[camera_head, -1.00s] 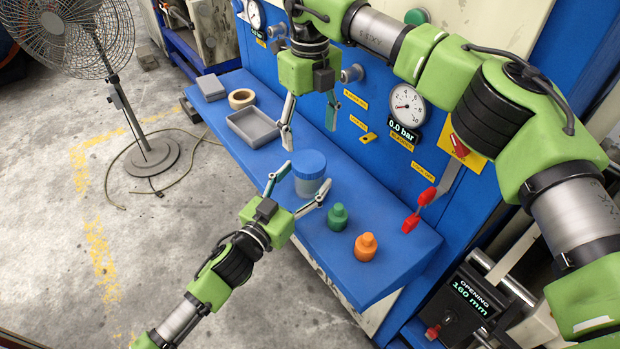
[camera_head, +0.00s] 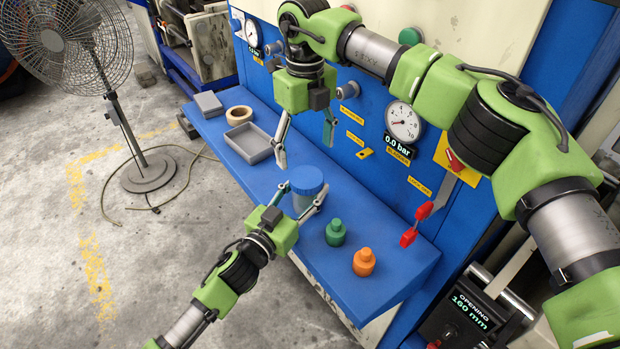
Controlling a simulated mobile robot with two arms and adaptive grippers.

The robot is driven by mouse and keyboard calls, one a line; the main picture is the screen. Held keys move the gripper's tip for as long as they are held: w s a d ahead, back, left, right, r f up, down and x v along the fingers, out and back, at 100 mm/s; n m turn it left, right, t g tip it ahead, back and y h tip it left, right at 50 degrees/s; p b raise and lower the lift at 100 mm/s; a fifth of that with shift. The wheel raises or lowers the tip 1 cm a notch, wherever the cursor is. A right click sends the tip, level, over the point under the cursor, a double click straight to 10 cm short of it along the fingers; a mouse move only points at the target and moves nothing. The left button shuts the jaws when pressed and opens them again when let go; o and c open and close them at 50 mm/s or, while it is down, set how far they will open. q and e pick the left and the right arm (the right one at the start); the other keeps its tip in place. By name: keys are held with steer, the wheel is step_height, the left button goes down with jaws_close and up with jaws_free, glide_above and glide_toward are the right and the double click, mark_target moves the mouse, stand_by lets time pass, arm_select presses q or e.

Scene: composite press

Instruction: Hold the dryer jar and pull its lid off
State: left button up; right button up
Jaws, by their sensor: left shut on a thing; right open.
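The dryer jar (camera_head: 302,203) has a clear body and a blue lid (camera_head: 307,180). It stands upright on the blue shelf (camera_head: 375,292), with the lid on top. My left gripper (camera_head: 301,194) is shut on the jar's body, one finger on each side, below the lid. My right gripper (camera_head: 304,152) is open and empty, pointing down above and a little behind the lid, apart from it. The lower part of the jar is partly hidden by my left gripper.
A green bottle (camera_head: 336,233) and an orange bottle (camera_head: 364,262) stand right of the jar. A grey tray (camera_head: 249,143), a tape roll (camera_head: 239,115) and a grey box (camera_head: 208,104) are on the left. A red lever (camera_head: 409,237) and gauge (camera_head: 403,122) are on the blue panel.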

mark_target(306, 176)
steer(key=shift+s+f, duration=0.2)
steer(key=shift+s, duration=0.4)
steer(key=shift+s+d+r+t+y, duration=0.1)
steer(key=shift+s+d+t+y, duration=0.05)
steer(key=shift+s+t+y, duration=0.3)
steer(key=shift+s+d+r+m+t+y, duration=0.55)
steer(key=shift+s+d+r+m+t, duration=0.45)
steer(key=shift+r+t, duration=0.7)
steer(key=x, duration=1.1)
steer(key=shift+s+f, duration=0.1)
steer(key=shift+f, duration=0.25)
steer(key=shift+c, duration=0.4)
steer(key=c, duration=1.3)
steer(key=shift+r, duration=0.25)
steer(key=shift+r, duration=0.95)
